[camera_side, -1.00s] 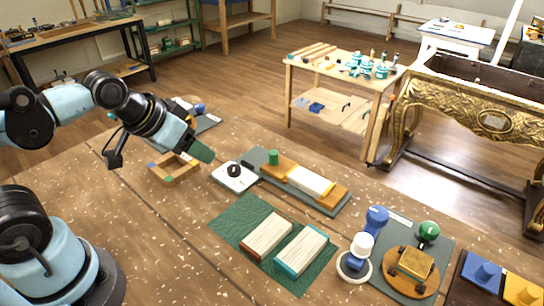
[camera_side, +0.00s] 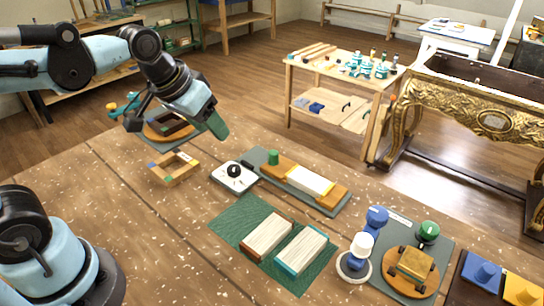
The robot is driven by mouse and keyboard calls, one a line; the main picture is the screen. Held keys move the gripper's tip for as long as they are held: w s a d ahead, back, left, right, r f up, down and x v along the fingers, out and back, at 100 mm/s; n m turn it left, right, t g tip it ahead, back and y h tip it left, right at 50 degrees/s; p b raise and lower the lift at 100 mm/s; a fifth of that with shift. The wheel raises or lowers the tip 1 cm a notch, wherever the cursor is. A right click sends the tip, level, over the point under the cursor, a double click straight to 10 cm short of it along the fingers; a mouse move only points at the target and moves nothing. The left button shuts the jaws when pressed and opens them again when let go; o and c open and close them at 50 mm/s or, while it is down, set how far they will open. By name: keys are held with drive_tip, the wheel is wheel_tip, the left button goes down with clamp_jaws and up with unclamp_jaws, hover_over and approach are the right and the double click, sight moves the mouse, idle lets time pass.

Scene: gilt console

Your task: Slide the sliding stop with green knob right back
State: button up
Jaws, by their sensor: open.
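The sliding stop's green knob (camera_side: 273,157) stands upright at the far left end of a long grey board (camera_side: 325,208). Beside it on the same board lie orange wooden pieces (camera_side: 332,194) and a white block (camera_side: 309,181). My gripper (camera_side: 218,127) is in the air to the left of the knob and higher in the picture, apart from it. One green fingertip shows clearly; the other finger is hard to make out. The gripper holds nothing that I can see.
A white plate with a black dial (camera_side: 234,174) sits close left of the board. A small wooden frame (camera_side: 175,168) lies below my gripper. A green mat (camera_side: 242,217) with two pale blocks is in front. Blue and white knobs (camera_side: 377,216) stand right.

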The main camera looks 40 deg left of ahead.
drive_tip(key=w+d+r+n+g, duration=0.1)
drive_tip(key=w+d+r+g, duration=0.15)
drive_tip(key=w, duration=0.65)
drive_tip(key=n+g, duration=0.1)
drive_tip(key=g, duration=0.2)
approach(274, 152)
wheel_tip(274, 152, down, 9)
drive_tip(key=shift+f, duration=0.2)
clamp_jaws()
